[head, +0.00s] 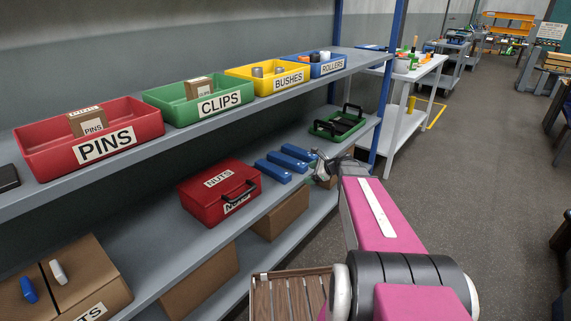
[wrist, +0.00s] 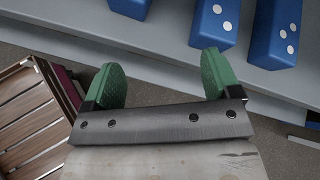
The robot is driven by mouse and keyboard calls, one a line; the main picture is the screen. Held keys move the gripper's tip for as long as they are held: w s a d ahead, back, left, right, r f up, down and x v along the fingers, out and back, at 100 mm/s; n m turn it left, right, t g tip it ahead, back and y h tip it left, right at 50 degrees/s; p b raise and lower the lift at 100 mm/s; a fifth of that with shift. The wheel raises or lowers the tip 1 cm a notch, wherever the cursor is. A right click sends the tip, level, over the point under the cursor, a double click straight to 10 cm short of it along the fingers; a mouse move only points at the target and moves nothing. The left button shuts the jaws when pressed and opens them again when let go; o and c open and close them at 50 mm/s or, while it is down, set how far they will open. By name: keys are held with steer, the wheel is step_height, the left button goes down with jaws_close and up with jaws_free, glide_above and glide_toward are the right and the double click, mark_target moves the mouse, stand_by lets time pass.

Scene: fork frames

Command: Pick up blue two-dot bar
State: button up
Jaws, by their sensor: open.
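Three blue bars lie side by side on the middle shelf. In the wrist view the middle bar (wrist: 213,25) shows two white dots on its near end; its far part is cut off by the frame. The right bar (wrist: 275,30) shows more than one dot, and the left bar (wrist: 130,6) shows only its end. In the head view the middle bar (head: 287,161) lies between the other two; dots are too small to read there. My gripper (wrist: 162,72) is open and empty, its green fingers short of the bars at the shelf's front edge, with the middle bar beyond the right finger.
A red NUTS box (head: 218,192) stands left of the bars, and a green tray (head: 338,124) with black handles lies beyond them. A blue post (head: 388,90) rises at the shelf's end. The upper shelf (head: 200,128) overhangs. A brown slatted crate (wrist: 35,110) is at the wrist view's left.

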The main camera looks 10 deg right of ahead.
mark_target(302, 164)
steer(key=w+d+r+m+t+y, duration=0.1)
steer(key=w+d+r+m+t, duration=0.15)
steer(key=w+m, duration=0.25)
steer(key=x, duration=0.4)
steer(key=shift+w+d+f, duration=0.15)
steer(key=shift+w+f, duration=0.1)
steer(key=shift+f, duration=0.1)
steer(key=shift+f+x, duration=0.2)
steer(key=shift+x, duration=1.15)
steer(key=shift+f+x, duration=0.15)
steer(key=shift+x, duration=1.2)
steer(key=shift+s+d, duration=0.15)
steer(key=shift+d, duration=0.05)
steer(key=c, duration=1.1)
